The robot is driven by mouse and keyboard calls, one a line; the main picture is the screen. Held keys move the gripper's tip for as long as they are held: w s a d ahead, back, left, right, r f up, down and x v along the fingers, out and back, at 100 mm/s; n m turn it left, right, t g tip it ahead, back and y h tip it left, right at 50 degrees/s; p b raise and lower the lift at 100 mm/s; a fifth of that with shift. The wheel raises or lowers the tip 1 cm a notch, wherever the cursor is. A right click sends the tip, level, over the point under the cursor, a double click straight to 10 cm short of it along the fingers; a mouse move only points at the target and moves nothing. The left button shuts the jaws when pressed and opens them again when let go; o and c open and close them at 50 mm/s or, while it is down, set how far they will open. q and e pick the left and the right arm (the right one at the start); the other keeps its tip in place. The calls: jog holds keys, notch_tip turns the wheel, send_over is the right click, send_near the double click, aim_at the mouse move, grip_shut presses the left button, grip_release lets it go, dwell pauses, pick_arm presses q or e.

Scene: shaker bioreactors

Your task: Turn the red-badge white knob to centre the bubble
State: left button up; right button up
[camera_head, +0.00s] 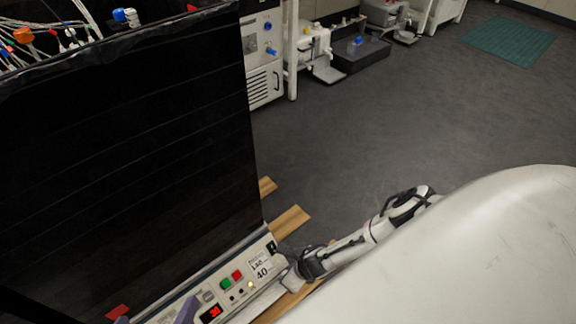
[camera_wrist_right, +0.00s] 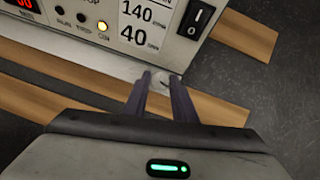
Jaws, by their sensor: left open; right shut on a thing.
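A round whitish knob (camera_wrist_right: 161,80) sits low at the front corner of the shaker, between the purple fingers of my right gripper (camera_wrist_right: 161,77) in the right wrist view. The fingers are shut on it; no red badge shows on it there. In the head view my right gripper (camera_head: 292,280) is at the panel's right end, and the knob is hidden. My left gripper (camera_head: 186,312) shows only as a purple finger at the bottom edge, in front of the panel; it is open. No bubble level can be made out in either view.
The shaker's control panel (camera_head: 240,286) has green and red buttons, a red display and a black switch (camera_wrist_right: 195,18). Its tall black housing (camera_head: 130,150) fills the left. Wooden strips (camera_head: 290,221) lie under the shaker. A red piece (camera_head: 118,312) shows at lower left. Open grey floor lies right.

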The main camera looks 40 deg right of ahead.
jog(key=o, duration=0.8)
jog(key=shift+c, duration=0.2)
jog(key=shift+r, duration=0.2)
pick_arm(q)
jog(key=a+f+p, duration=0.1)
jog(key=p, duration=0.1)
jog(key=a+y+p, duration=0.1)
jog(key=p, duration=0.2)
jog(key=s+a+f+g+y+p, duration=0.1)
jog(key=a+p, duration=0.1)
jog(key=shift+s+f, duration=0.1)
jog(key=shift+f, duration=0.25)
pick_arm(e)
jog(key=v, duration=1)
jog(key=shift+d+f, duration=0.1)
